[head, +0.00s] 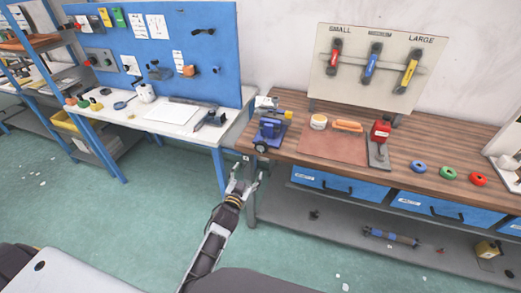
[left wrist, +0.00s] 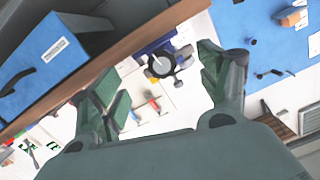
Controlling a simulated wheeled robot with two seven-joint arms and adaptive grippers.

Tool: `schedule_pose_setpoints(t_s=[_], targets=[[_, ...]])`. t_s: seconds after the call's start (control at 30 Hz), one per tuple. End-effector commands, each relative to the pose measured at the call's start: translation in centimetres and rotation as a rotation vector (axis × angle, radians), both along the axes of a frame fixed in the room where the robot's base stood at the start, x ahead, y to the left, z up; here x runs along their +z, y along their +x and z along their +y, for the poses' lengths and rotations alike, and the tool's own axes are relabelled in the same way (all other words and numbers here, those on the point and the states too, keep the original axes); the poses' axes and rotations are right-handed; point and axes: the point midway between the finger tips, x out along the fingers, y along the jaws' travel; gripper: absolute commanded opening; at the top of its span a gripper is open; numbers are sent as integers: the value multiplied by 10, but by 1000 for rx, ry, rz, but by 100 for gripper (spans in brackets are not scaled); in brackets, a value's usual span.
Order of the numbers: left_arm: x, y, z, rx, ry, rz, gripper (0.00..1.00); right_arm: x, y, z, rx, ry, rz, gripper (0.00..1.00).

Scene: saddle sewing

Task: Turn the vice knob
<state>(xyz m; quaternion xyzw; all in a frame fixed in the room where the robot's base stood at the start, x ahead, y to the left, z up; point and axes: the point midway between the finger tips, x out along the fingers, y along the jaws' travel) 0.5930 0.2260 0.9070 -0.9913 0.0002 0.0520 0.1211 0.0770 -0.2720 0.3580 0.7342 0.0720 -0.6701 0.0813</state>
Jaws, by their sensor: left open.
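The blue vice (head: 271,130) stands at the left end of the brown wooden workbench. Its round dark knob (head: 261,147) faces the front edge. My left gripper (head: 246,180) is open and empty, below and in front of the knob, off the bench edge. In the left wrist view, the knob (left wrist: 160,65) appears as a dark ring with a pale centre, in the gap between the two spread fingers, and no finger visibly touches it. Most of the vice body is hidden there. My right gripper is in neither view.
The wooden bench edge (left wrist: 130,58) and a blue drawer (left wrist: 45,62) lie close to the left finger. A brown mat (head: 332,147), a red-topped tool (head: 380,133) and tape rolls (head: 447,173) lie farther right. A white table (head: 225,130) stands left, with open floor in front.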

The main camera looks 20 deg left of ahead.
Motion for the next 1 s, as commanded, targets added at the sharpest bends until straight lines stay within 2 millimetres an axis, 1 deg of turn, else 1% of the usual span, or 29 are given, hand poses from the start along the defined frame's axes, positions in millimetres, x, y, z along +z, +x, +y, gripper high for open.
schedule_pose_setpoints(t_s=[0.17, 0.3, 0.57, 0.83, 1.0], targets=[[15, 1, -7, -25, -91, -67, 76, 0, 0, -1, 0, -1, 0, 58], [23, 1, -11, -40, -139, -104, 76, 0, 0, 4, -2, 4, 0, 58], [23, 1, -10, -39, -159, -103, 76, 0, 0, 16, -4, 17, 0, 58], [23, 3, -10, -39, -158, -102, 76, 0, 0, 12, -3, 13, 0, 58], [23, 8, -11, -39, -157, -103, 76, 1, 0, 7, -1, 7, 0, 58]])
